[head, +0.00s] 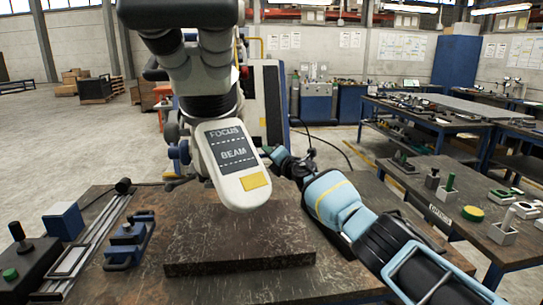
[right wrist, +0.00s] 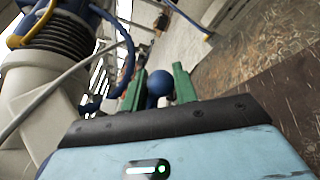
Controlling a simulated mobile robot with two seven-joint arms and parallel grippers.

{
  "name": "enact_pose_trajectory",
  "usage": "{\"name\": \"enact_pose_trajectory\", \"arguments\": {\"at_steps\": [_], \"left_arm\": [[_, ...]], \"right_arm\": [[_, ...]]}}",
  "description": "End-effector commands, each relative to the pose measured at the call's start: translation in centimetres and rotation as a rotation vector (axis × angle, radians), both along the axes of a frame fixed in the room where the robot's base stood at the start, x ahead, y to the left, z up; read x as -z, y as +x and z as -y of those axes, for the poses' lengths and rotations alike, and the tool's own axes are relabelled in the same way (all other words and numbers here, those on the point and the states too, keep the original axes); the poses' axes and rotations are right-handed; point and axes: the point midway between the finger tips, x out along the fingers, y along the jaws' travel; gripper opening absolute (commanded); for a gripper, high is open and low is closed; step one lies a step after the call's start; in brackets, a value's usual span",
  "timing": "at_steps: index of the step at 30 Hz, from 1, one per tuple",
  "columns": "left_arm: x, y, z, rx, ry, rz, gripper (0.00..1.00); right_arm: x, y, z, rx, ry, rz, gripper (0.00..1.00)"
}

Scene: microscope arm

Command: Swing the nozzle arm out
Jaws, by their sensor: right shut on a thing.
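The white nozzle arm (head: 236,170), marked FOCUS and BEAM with a yellow patch at its tip, hangs over a dark slab (head: 235,245) on the workbench. My right arm reaches in from the right, and its gripper (head: 278,155) is beside the right side of the nozzle arm, its fingertips mostly hidden in the head view. In the right wrist view, the green fingers (right wrist: 158,88) are shut on a round blue knob (right wrist: 159,83). How the knob joins the nozzle arm is hidden. My left gripper is not in view.
A blue clamp (head: 127,246), metal rails (head: 85,245) and a control box (head: 25,275) with a green button sit on the left of the bench. A side table (head: 465,205) with small parts stands at right. Open floor lies beyond the bench.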

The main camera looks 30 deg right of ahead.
Motion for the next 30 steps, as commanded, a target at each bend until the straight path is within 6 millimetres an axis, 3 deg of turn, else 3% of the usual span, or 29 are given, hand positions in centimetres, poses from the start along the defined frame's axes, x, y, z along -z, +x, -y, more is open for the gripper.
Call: {"name": "enact_pose_trajectory", "arguments": {"at_steps": [13,14,17,30], "left_arm": [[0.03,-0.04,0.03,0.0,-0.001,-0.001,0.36],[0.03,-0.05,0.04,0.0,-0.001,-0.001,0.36],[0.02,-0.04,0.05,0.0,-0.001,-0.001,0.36],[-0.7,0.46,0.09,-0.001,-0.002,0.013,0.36]], "right_arm": [[0.24,0.05,-0.15,-0.001,-0.005,-0.003,0.0],[0.24,0.05,-0.15,-0.001,-0.005,-0.003,0.32],[0.21,0.04,-0.12,-0.001,-0.004,-0.003,0.45],[-0.24,-0.37,-0.03,0.0,-0.001,0.001,0.48]]}}
